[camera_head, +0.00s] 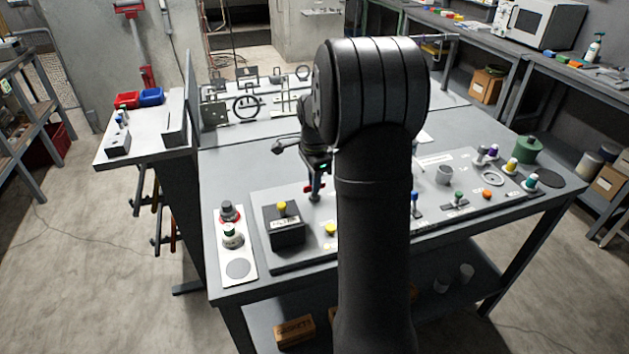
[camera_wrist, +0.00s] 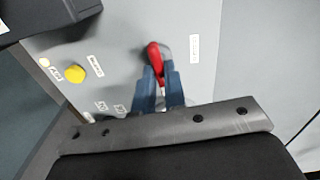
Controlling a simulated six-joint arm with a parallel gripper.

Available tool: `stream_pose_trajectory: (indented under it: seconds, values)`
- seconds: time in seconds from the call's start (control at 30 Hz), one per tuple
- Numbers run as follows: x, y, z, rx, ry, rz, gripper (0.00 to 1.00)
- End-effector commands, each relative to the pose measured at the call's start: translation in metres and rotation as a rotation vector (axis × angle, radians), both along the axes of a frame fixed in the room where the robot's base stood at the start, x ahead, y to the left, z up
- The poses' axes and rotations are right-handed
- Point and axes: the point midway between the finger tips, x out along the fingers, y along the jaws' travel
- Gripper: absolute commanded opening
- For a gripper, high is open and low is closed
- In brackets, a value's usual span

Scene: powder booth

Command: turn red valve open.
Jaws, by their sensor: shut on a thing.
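The red valve (camera_wrist: 155,56) is a red lever handle on the grey panel. In the wrist view its near part lies between the two blue fingers of my gripper (camera_wrist: 158,86), which is shut on it. The handle's far end sticks out past the fingertips. In the head view the red handle (camera_head: 308,188) shows small beside my gripper (camera_head: 318,176), at the panel's left part. My arm hides much of the panel's middle. The valve's base is mostly hidden.
A black box with a yellow knob (camera_head: 282,208) stands just left of the valve. A yellow button (camera_wrist: 75,74) is on the panel near it. Several knobs and a green container (camera_head: 526,149) are at right.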

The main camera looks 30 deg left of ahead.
Motion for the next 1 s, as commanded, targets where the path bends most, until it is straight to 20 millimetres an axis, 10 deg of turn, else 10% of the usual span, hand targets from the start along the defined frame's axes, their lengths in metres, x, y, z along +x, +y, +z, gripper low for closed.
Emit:
stream_pose_trajectory:
  seconds: [0.77,0.87,1.0]
  values:
    - [0.0006,0.0004,0.0014,0.002,-0.003,-0.096,0.00]
    - [0.0005,0.0003,0.0012,0.002,-0.003,-0.096,0.30]
    - [0.0003,0.0002,0.0008,0.001,-0.002,-0.095,0.33]
